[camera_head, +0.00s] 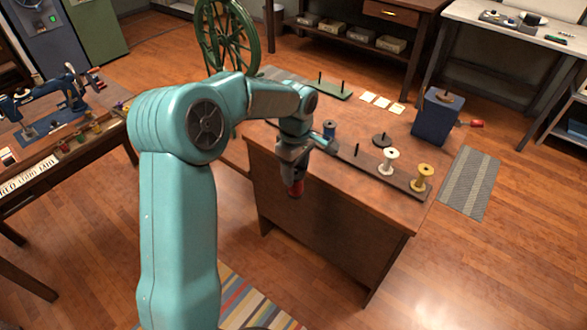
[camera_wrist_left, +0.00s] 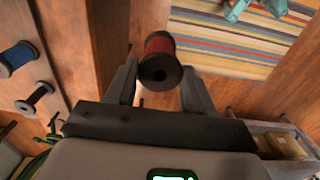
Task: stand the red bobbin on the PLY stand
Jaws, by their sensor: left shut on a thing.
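My left gripper (camera_head: 294,168) is shut on the red bobbin (camera_head: 296,188), which hangs in front of the work table's near edge. In the left wrist view the red bobbin (camera_wrist_left: 159,43) sits between the fingers (camera_wrist_left: 158,68), its dark end towards the camera. No PLY lettering is readable. Candidate stands are a long dark rack (camera_head: 405,185), a round black base with a peg (camera_head: 381,140), and a green two-peg base (camera_head: 332,91) at the back. The rack bears blue (camera_head: 329,130), white (camera_head: 388,160) and yellow (camera_head: 421,177) bobbins and a bare peg. My right gripper is not in view.
A green spinning wheel (camera_head: 227,38) is behind. A striped rug (camera_head: 250,300) lies on the floor in front.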

